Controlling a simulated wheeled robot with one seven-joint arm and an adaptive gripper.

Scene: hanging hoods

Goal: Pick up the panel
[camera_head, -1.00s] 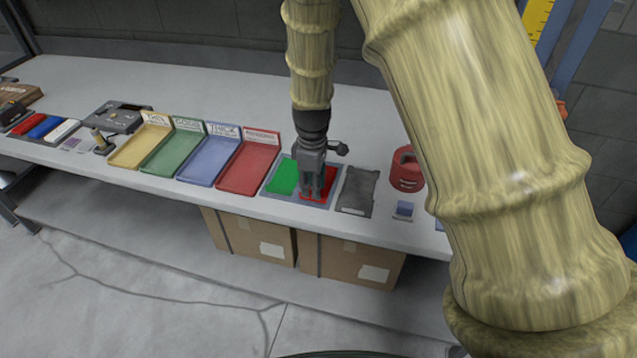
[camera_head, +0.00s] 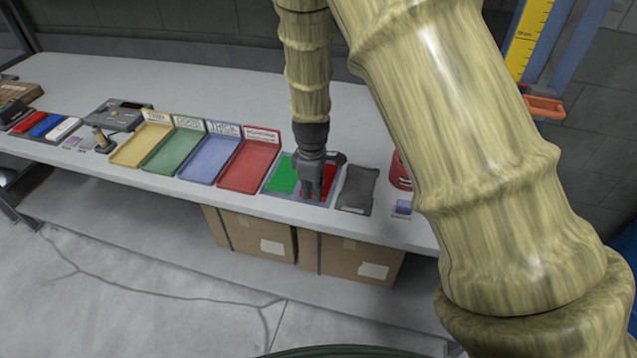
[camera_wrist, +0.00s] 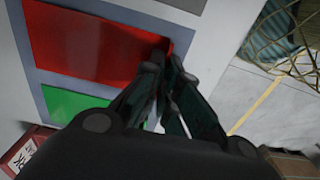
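A flat red panel (camera_head: 328,178) lies beside a green panel (camera_head: 283,174) in a grey-blue tray on the workbench. In the wrist view, the red panel (camera_wrist: 95,45) fills the upper left, and part of the green panel (camera_wrist: 70,103) shows below it. My gripper (camera_head: 310,197) points down at the red panel's near edge. In the wrist view, the fingers of my gripper (camera_wrist: 167,58) are close together, with their tips at the red panel's right edge. They look shut on that edge, though the contact itself is mostly hidden. The panel still appears to lie in its tray.
Yellow, green, blue and red labelled trays (camera_head: 248,166) stand left of the panels. A dark grey pad (camera_head: 357,188) and a red round object (camera_head: 400,172) are to the right. The bench's front edge (camera_head: 250,202) is close. Cardboard boxes (camera_head: 349,258) sit below.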

